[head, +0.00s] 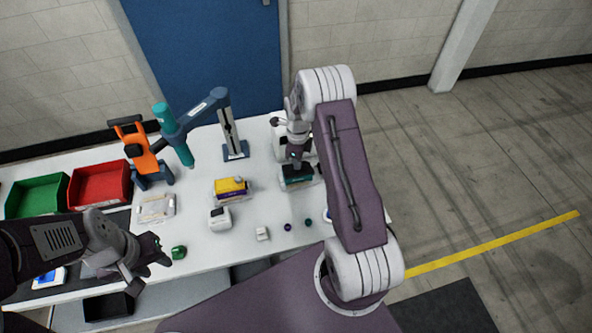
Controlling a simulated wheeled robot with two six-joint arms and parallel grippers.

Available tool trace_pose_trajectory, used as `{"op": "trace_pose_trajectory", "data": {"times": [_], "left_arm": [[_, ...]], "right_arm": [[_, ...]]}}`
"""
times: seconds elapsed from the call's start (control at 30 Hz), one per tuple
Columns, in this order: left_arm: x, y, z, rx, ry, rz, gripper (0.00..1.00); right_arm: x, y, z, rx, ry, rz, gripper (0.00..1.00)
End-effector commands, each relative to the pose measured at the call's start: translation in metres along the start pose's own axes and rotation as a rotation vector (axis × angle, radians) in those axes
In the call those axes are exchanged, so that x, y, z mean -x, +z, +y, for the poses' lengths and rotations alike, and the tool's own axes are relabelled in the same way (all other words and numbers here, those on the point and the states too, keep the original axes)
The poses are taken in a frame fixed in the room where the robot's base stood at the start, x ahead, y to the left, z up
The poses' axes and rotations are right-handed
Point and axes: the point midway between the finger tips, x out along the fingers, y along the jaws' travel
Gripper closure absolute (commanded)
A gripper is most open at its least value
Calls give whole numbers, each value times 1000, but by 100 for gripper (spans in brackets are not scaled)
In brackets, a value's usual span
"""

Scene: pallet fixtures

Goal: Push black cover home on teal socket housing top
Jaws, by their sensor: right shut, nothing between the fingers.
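The teal socket housing (298,184) stands on the white table at the right, below my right gripper. A dark top, likely the black cover (297,171), shows on it; whether it sits flush cannot be told at this size. My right gripper (296,164) points down at the housing top, shut and empty, at or just above the cover; contact cannot be made out. My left gripper (162,254) is at the table's front left, far from the housing. Its fingers are dark and small, so their opening is unclear.
A green piece (179,252) lies beside my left gripper. Yellow-purple blocks (231,188), a white device (219,218) and small parts stand mid-table. Red (100,186) and green bins (37,196), an orange fixture (138,148) and a teal-tipped arm stand (235,150) are left and behind.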

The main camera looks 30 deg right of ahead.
Motion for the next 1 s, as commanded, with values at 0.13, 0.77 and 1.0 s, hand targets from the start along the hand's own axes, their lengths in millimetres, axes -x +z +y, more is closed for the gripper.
{"op": "trace_pose_trajectory", "data": {"times": [0.13, 0.77, 1.0], "left_arm": [[-4, 0, 0, 0, 0, 0, 64], [-4, 0, 0, 0, 0, 0, 64], [6, -1, 0, 0, 0, 0, 64]], "right_arm": [[-6, 0, 0, 0, 0, 0, 100], [-7, 0, 0, 0, 0, 0, 100], [6, 0, 0, 0, -1, 0, 100]]}}
